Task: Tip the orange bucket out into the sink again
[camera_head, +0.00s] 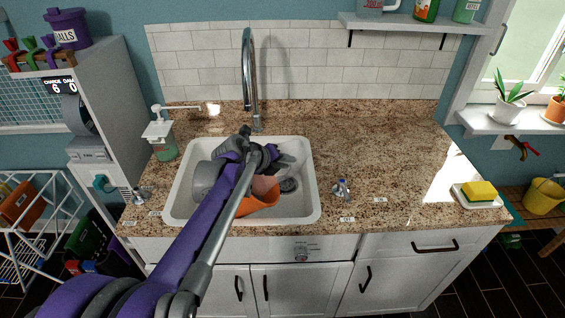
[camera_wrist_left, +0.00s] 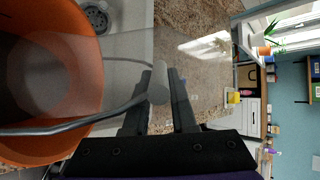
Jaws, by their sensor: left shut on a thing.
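The orange bucket (camera_head: 257,204) is low in the white sink (camera_head: 310,211), mostly hidden behind my left arm in the head view. In the left wrist view its open mouth and inside (camera_wrist_left: 45,85) face the camera, and its orange wall shows at the left edge. I cannot tell what it holds. My left gripper (camera_head: 272,152) is over the sink. In the wrist view the left gripper (camera_wrist_left: 160,74) is shut on the pale grip (camera_wrist_left: 158,88) of the bucket's wire handle. My right gripper is not in view.
The chrome faucet (camera_head: 249,75) stands behind the sink. A soap dispenser (camera_head: 162,140) is on the left, and a yellow sponge (camera_head: 479,191) lies on a dish at the right. A small tap knob (camera_head: 341,189) sits right of the sink. The granite counter (camera_head: 385,150) there is mostly clear.

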